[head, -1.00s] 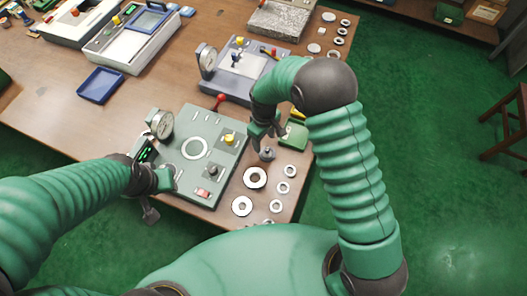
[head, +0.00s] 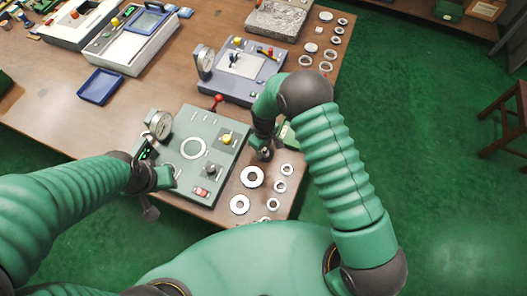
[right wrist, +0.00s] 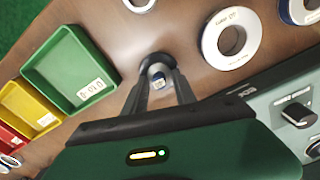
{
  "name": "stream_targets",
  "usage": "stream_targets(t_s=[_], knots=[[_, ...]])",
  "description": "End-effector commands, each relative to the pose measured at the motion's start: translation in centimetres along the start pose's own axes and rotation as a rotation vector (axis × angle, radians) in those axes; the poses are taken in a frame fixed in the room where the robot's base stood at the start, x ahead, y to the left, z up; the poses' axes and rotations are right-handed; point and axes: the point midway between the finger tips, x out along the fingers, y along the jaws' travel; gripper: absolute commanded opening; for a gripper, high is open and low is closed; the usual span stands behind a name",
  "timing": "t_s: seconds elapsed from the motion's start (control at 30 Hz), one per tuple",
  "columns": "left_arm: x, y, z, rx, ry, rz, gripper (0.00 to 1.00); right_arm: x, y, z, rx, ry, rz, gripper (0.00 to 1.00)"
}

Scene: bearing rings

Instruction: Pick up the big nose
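The big nose, a small dark grey rounded piece with a paler tip (head: 266,154), stands on the table right of the green-grey machine. In the right wrist view the nose (right wrist: 157,73) sits straight ahead, at the ends of the two dark fingers. My right gripper (head: 262,143) is over it from above. Its fingers (right wrist: 158,90) are apart, one on each side of the nose; I cannot see clear contact. My left gripper (head: 155,197) is at the machine's left edge, away from the nose; its fingers are partly hidden.
A green-grey machine (head: 224,168) with a gauge and knobs fills the table left of the nose. Pale rings (head: 252,177) lie near the front right corner. Green (right wrist: 72,70) and yellow (right wrist: 32,108) bins stand beside the nose. The table's right edge is close.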

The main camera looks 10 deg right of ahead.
Motion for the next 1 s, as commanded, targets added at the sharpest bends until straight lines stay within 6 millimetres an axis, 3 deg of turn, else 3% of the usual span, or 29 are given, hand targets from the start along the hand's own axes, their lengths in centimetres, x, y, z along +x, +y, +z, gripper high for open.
stream_targets(t_s=[0.03,0.17,0.67,1.0], knots=[[0.0,0.0,0.0,0.0,0.0,0.0,0.36,0.0,0.1,0.1,0.001,-0.001,0.0,0.16],[0.0,0.0,0.0,0.001,0.0,0.0,0.36,0.1,0.0,0.0,0.0,-0.003,0.001,0.0],[-0.1,0.0,0.0,0.0,0.0,0.0,0.36,-0.1,-0.1,-0.1,0.0,-0.003,0.001,0.0],[-1.7,0.0,-0.4,0.001,0.0,0.0,0.36,-2.5,-0.2,-0.2,0.002,-0.001,0.002,0.0]])
